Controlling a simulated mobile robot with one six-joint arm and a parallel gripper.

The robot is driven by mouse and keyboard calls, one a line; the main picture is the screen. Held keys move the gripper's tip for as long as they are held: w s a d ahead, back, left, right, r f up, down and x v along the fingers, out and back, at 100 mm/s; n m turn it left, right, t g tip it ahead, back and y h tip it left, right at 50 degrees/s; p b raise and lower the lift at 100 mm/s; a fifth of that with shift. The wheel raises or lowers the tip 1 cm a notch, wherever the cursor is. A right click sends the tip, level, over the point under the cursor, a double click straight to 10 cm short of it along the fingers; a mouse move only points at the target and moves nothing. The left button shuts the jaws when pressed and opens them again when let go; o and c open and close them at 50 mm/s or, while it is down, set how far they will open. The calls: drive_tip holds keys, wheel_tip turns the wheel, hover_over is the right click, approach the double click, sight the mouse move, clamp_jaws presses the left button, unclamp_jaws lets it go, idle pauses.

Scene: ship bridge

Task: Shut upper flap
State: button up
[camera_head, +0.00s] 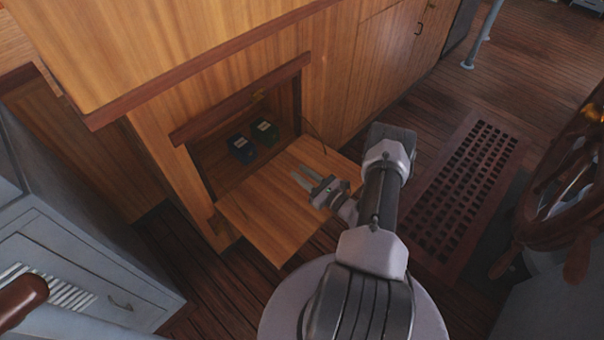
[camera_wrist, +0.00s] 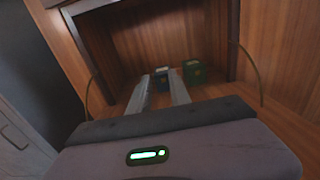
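The wooden flap (camera_head: 265,223) is folded down and open, standing out from the cabinet below a dark-framed compartment. A thin stay (camera_head: 313,131) runs to its right side. In the wrist view, stays (camera_wrist: 245,72) show at both sides of the opening. My gripper (camera_head: 301,178) is over the flap's inner face, with its fingers pointing towards the compartment. The fingers (camera_wrist: 162,88) are apart with nothing between them. I cannot tell whether they touch the flap. Only this one open flap is clearly visible.
A blue box (camera_head: 241,149) and a green box (camera_head: 265,132) stand inside the compartment. A grey cabinet (camera_head: 85,275) is at the lower left. A floor grating (camera_head: 463,190) and a ship's wheel (camera_head: 560,185) are at the right. Bare floor lies between cabinet and grating.

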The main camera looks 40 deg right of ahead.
drive_tip(key=o, duration=1.2)
drive_tip(key=shift+c, duration=0.2)
drive_tip(key=shift+s, duration=0.1)
drive_tip(key=s+d+p, duration=0.1)
drive_tip(key=s+p, duration=0.3)
drive_tip(key=s, duration=1.3)
drive_tip(key=shift+d+p, duration=0.15)
drive_tip(key=shift+p, duration=0.15)
drive_tip(key=shift+s, duration=0.1)
drive_tip(key=shift+c, duration=0.2)
